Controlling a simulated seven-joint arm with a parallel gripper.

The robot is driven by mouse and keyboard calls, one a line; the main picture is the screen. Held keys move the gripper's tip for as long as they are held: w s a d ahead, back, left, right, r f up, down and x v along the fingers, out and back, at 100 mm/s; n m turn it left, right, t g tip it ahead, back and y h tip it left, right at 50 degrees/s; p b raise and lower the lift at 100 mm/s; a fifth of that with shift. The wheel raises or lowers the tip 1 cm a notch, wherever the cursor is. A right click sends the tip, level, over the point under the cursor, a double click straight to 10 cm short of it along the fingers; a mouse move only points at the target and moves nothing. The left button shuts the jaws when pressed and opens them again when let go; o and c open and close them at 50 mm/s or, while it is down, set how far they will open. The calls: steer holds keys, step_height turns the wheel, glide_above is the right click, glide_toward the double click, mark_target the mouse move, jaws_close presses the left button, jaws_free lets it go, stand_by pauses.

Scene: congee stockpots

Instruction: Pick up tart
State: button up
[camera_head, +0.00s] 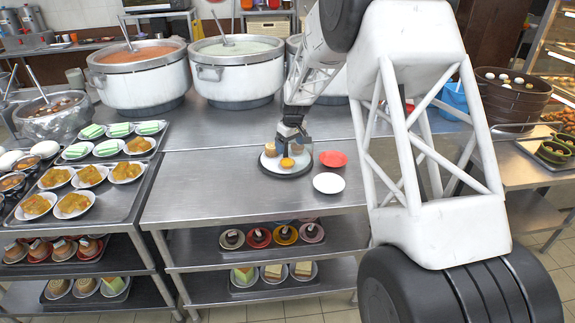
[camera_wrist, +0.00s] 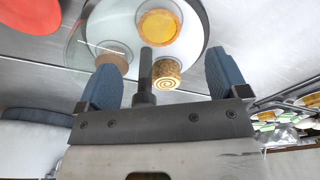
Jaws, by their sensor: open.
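The tart (camera_head: 287,163) is small and round with an orange-yellow filling. It sits on a round white plate with a dark rim (camera_head: 303,165) on the steel table. In the wrist view the tart (camera_wrist: 158,27) lies beyond my fingertips, a little left of the middle between them. My gripper (camera_head: 290,138) is open and empty, pointing down over the back of the plate. In the wrist view my gripper (camera_wrist: 162,65) has its two blue-grey fingers spread, with a swirl-topped pastry (camera_wrist: 167,75) showing between them. Nothing touches the tart that I can see.
A brown-sided pastry (camera_wrist: 112,62) is near the left finger. A red plate (camera_head: 333,159) and an empty white plate (camera_head: 328,183) stand right of the tart's plate. Large stockpots (camera_head: 237,72) line the back. A tray of dishes (camera_head: 95,180) is at left. The table's front left is clear.

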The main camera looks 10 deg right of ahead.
mark_target(288, 162)
steer(key=shift+w+a+f, duration=0.1)
steer(key=shift+w+f, duration=0.4)
steer(key=shift+f, duration=0.05)
steer(key=shift+w+f, duration=0.1)
steer(key=shift+f, duration=1.15)
steer(key=shift+w+a+f, duration=0.1)
steer(key=shift+a+f, duration=0.05)
steer(key=shift+f, duration=1.15)
steer(key=shift+w+a+f, duration=0.1)
steer(key=shift+f, duration=1.2)
steer(key=c, duration=0.9)
